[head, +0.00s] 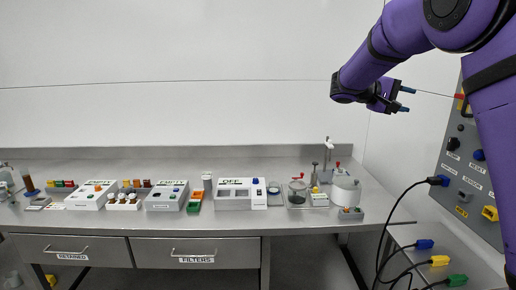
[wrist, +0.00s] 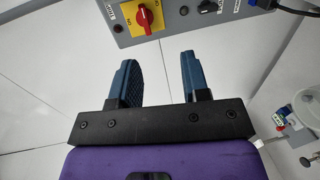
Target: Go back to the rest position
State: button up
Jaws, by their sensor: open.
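My gripper (head: 405,99) is at the upper right of the head view, at the end of my purple arm, high above the bench's right end. Its two blue fingers are apart with nothing between them. In the wrist view the open fingers (wrist: 160,82) point up toward a grey control panel (wrist: 190,15) with a red rotary switch on a yellow plate (wrist: 146,16). The fingers appear apart from the panel and the switch.
A steel bench (head: 290,226) runs along the wall. It carries white boxes, including one marked OFF (head: 235,201), bottles, small trays and a white tank (head: 345,191). The grey panel (head: 472,160) stands at right, with cables (head: 383,225) below. The air above the bench is clear.

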jog(key=s+d+y, duration=0.2)
jog(key=s+y, duration=0.2)
jog(key=s, duration=0.5)
jog(key=s+a+f+t+y, duration=0.1)
jog(key=s+a+y, duration=0.3)
jog(key=s, duration=0.6)
jog(key=s+a+f+t+y, duration=0.2)
jog(key=s+a+f+y, duration=0.2)
jog(key=s, duration=0.6)
jog(key=s+a+f+t+y, duration=0.2)
jog(key=s+a+f+y, duration=0.1)
jog(key=s, duration=0.8)
jog(key=shift+a+y, duration=0.5)
jog(key=shift+a, duration=0.15)
